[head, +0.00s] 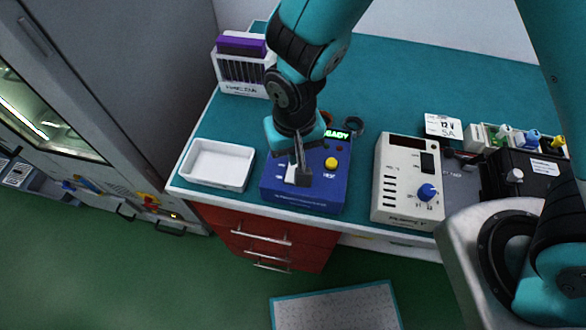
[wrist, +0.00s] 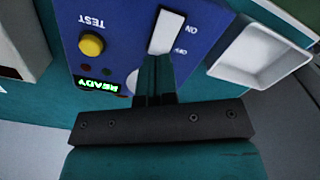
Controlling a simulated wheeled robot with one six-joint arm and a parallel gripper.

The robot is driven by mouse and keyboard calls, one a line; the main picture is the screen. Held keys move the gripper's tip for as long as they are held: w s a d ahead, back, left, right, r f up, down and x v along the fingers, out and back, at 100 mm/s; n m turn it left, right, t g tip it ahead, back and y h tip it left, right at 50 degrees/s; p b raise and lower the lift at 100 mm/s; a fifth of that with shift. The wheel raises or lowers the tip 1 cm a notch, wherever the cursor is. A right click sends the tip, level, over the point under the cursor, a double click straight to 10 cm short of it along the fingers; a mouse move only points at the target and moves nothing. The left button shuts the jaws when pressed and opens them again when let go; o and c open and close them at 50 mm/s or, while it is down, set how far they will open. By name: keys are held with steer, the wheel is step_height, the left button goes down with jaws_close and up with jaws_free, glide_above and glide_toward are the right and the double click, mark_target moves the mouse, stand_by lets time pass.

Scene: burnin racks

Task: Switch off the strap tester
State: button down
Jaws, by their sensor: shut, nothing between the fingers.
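The strap tester (head: 325,190) is a blue box on the teal bench top. It has a yellow TEST button (head: 331,163) and a green display (head: 337,134) reading READY. In the wrist view, its white rocker switch (wrist: 166,32) sits beside ON and OFF labels, with the yellow button (wrist: 91,44) and lit display (wrist: 99,86) to the left. My gripper (head: 302,180) is shut and empty over the switch side of the tester. In the wrist view, the fingertips (wrist: 155,62) are at the switch's near end; I cannot tell whether they touch it.
A white tray (head: 217,182) stands close left of the tester. A beige power supply (head: 385,205) with a blue knob stands to the right. A rack (head: 232,88) with purple items is behind left. Several dark and coloured devices crowd the right side.

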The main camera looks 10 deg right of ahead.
steer(key=shift+f+b, duration=0.95)
steer(key=shift+f, duration=0.35)
stand_by(0.5)
steer(key=shift+r, duration=0.15)
step_height(320, 180, up, 7)
steer(key=p, duration=0.6)
stand_by(0.5)
steer(key=shift+r, duration=0.15)
steer(key=s+d+r+n+y+b, duration=0.2)
steer(key=s+d+r, duration=0.3)
steer(key=r, duration=0.4)
steer(key=s+d+r+n+y+b, duration=0.2)
steer(key=s+d+r, duration=0.3)
steer(key=r, duration=0.4)
steer(key=shift+s+n+b, duration=0.2)
steer(key=shift+n+b, duration=0.4)
